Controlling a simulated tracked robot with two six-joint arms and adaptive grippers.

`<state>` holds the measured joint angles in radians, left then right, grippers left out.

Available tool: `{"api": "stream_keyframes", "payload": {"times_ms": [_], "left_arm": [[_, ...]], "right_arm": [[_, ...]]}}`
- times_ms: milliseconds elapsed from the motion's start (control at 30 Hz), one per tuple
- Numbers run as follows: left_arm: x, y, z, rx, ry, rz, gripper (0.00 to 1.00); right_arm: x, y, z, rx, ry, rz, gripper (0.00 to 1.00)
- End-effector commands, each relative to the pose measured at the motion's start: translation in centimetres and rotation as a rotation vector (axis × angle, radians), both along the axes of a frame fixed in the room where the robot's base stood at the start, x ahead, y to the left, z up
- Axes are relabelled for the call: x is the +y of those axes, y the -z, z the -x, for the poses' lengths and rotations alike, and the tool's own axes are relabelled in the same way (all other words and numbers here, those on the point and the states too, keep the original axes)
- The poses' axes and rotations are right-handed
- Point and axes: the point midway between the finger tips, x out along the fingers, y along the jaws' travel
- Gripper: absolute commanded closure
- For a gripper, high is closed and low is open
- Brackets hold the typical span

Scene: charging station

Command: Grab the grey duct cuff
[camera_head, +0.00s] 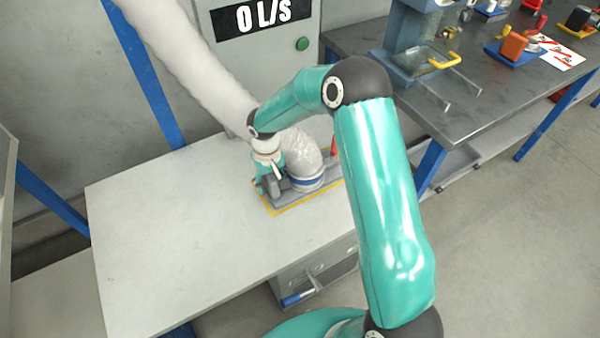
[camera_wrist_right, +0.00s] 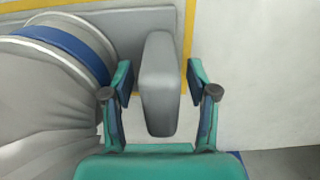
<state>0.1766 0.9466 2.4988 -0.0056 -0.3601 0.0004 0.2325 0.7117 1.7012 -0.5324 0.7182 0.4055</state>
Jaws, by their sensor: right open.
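A pale flexible duct (camera_head: 296,150) with a blue band comes down to a grey cuff on the white bench. A grey rounded upright grip (camera_wrist_right: 160,85) beside the duct end looks like part of this cuff; I cannot see clearly how they join. My right gripper (camera_head: 266,187) points down at the left side of the duct end. In the right wrist view, my right gripper (camera_wrist_right: 159,82) is open, with one finger on each side of the grey grip. Small gaps show between fingers and grip. The arm hides part of the cuff. My left gripper is not in view.
A yellow outline (camera_head: 290,207) marks the fitting's place on the white bench (camera_head: 180,230). A grey cabinet with a "0 L/S" display (camera_head: 262,15) and green button (camera_head: 302,44) stands behind. The bench is clear at left. A dark metal table (camera_head: 460,100) holds other items at right.

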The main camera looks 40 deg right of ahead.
Motion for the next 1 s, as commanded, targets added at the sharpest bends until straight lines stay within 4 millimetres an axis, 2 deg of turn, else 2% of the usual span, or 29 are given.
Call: {"api": "stream_keyframes", "payload": {"times_ms": [133, 400, 700, 767, 1000], "left_arm": [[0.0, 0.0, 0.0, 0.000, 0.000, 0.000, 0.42], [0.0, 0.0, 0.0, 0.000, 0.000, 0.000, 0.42], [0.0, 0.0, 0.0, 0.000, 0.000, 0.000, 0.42], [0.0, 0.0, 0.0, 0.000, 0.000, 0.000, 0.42], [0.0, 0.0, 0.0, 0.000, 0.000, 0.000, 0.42]], "right_arm": [[0.1, 1.6, 0.0, 0.000, 0.000, -0.001, 0.42], [0.1, 1.8, 0.0, -0.001, -0.001, 0.000, 0.42], [0.1, 1.8, 0.0, -0.001, -0.001, 0.000, 0.92], [0.1, 1.8, 0.0, -0.001, -0.001, -0.001, 1.00], [0.1, 1.7, -0.1, -0.002, -0.001, 0.000, 1.00]]}}
